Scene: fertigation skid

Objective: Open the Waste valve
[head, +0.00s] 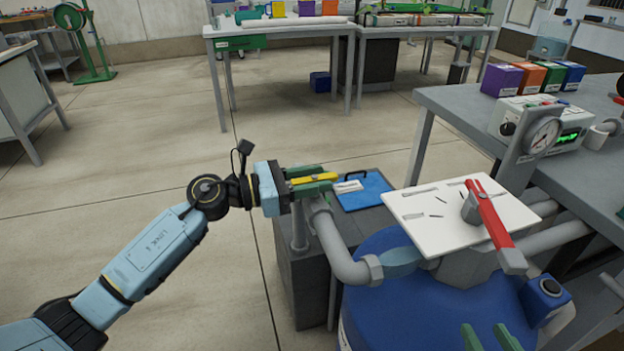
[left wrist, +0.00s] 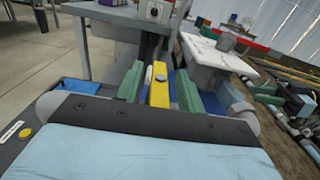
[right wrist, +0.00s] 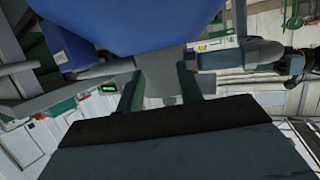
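My left gripper (head: 312,180) reaches a yellow lever (head: 322,179) above the grey pipe (head: 335,245). In the left wrist view the yellow lever (left wrist: 158,88) stands between the green fingers (left wrist: 158,82); narrow gaps seem to show on both sides, so the gripper looks open around it. A red-handled valve (head: 490,220) shows at the right, its handle over a white panel (head: 445,215). I can read no Waste label. My right gripper (head: 488,340) is at the bottom edge; the right wrist view shows its fingers (right wrist: 160,88) apart and empty.
A blue drum (head: 400,290) stands below the pipe. A blue tray (head: 365,190) lies on a dark cabinet (head: 345,285) behind the lever. A grey bench (head: 455,108) with a gauge (head: 543,135) is at the right.

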